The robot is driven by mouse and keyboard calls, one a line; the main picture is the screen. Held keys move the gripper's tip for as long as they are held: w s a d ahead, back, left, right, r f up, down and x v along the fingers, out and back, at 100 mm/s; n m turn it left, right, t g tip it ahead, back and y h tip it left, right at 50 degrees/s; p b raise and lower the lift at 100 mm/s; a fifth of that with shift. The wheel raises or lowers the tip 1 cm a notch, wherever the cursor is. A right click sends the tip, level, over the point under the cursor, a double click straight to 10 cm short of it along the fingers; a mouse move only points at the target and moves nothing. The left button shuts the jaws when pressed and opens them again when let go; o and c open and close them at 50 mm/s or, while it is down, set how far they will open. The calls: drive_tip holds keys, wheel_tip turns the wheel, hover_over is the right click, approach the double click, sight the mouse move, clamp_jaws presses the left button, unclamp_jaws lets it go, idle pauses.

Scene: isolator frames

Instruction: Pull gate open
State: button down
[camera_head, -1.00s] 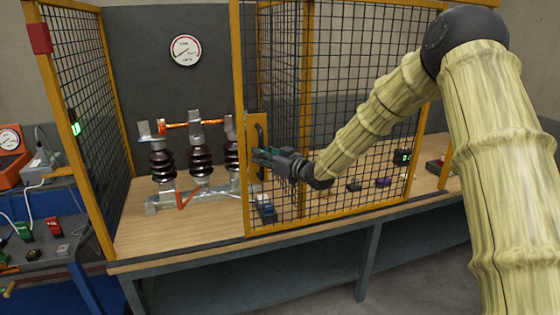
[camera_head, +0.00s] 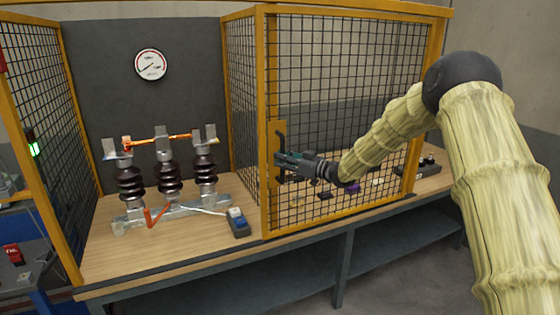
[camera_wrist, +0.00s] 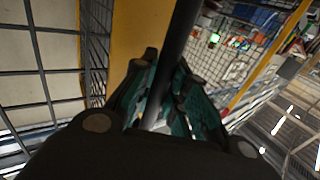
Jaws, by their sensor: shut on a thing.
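The gate (camera_head: 345,213) is a mesh panel in a yellow frame on the right of the bench. A yellow plate (camera_head: 275,137) with a dark upright handle (camera_head: 283,137) is on its left edge. My gripper (camera_head: 281,162) is at the lower part of the handle. In the wrist view, my gripper (camera_wrist: 160,110) is shut around the dark handle bar (camera_wrist: 178,45), with teal pads on both sides of it. The yellow plate (camera_wrist: 130,40) is behind the bar. The left part of the cage front is open, and the gate's left edge stands right of the insulators.
Several brown insulators (camera_head: 168,180) stand on a metal base inside the cage. A gauge (camera_head: 150,65) hangs on the back panel. Small items lie behind the gate mesh.

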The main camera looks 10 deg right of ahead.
drive_tip(key=shift+r, duration=0.1)
drive_tip(key=c, duration=1.4)
unclamp_jaws()
drive_tip(key=v, duration=1.2)
